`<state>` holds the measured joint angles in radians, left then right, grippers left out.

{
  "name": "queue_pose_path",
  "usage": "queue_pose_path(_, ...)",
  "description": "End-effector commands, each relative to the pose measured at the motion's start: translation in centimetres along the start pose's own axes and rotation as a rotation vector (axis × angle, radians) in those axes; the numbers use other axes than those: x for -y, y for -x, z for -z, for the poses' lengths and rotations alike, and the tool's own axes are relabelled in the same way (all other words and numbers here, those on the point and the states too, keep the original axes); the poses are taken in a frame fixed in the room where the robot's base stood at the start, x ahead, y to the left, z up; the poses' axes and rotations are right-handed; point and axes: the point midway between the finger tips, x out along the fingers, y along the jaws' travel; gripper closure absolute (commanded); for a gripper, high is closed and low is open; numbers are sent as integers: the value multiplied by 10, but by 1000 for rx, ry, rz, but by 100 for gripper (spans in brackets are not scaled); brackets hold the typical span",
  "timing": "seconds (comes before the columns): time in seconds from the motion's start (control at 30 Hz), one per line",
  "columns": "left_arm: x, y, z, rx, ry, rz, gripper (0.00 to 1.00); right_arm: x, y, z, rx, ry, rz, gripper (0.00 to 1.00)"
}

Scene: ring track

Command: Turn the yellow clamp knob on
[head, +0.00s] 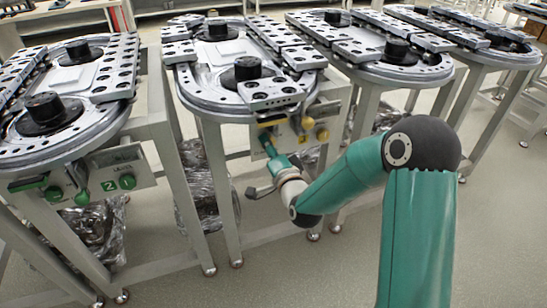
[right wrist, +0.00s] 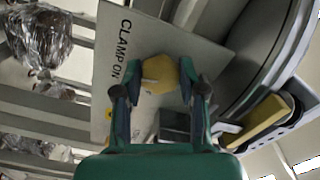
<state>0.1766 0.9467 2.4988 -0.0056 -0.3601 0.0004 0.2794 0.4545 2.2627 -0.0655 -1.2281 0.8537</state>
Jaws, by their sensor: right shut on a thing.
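The yellow clamp knob (right wrist: 159,74) sits on a light panel (right wrist: 112,60) lettered "CLAMP ON" in the right wrist view. My right gripper (right wrist: 157,86) has one finger on each side of the knob and is shut on it. In the head view my right gripper (head: 268,147) is at the front of the middle ring-track table, just below a yellow part. Its fingertips are small there, and I cannot make out the held knob. My left gripper is not in view.
A yellow bar in a dark holder (right wrist: 262,115) lies right in the wrist view. A neighbouring table (head: 50,150) with green knobs stands left. Plastic-wrapped bundles (head: 200,190) hang among the legs.

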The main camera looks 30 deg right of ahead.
Motion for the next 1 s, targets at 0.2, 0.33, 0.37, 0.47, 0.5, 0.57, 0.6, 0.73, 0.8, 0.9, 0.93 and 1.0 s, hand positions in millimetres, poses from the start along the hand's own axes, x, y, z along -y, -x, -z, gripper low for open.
queue_pose_path(0.2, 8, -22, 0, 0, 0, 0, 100, -4, 0, 5, -16, -123, -2, 94)
queue_pose_path(0.33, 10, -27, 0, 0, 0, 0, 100, -3, 0, 5, -16, -167, -4, 94)
queue_pose_path(0.37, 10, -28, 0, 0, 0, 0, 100, -3, 0, 5, -16, -174, -4, 94)
queue_pose_path(0.47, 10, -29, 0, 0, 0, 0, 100, -3, 0, 6, -16, -189, -4, 94)
queue_pose_path(0.5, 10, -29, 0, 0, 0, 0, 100, -2, 0, 6, -16, -192, -5, 94)
queue_pose_path(0.57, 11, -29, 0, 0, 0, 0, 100, -2, 0, 6, -16, -196, -5, 94)
queue_pose_path(0.6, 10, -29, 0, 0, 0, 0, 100, -2, 0, 6, -16, -198, -5, 94)
queue_pose_path(0.73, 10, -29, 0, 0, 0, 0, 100, -2, 0, 6, -16, -198, -6, 94)
queue_pose_path(0.8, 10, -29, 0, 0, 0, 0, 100, -2, 0, 6, -16, -198, -6, 94)
queue_pose_path(0.9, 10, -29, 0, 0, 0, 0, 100, -3, 0, 6, -16, -197, -7, 58)
queue_pose_path(0.93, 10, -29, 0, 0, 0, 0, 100, -3, 0, 6, -16, -197, -7, 53)
queue_pose_path(1.0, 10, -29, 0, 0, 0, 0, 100, -2, 0, 6, -14, -197, -7, 41)
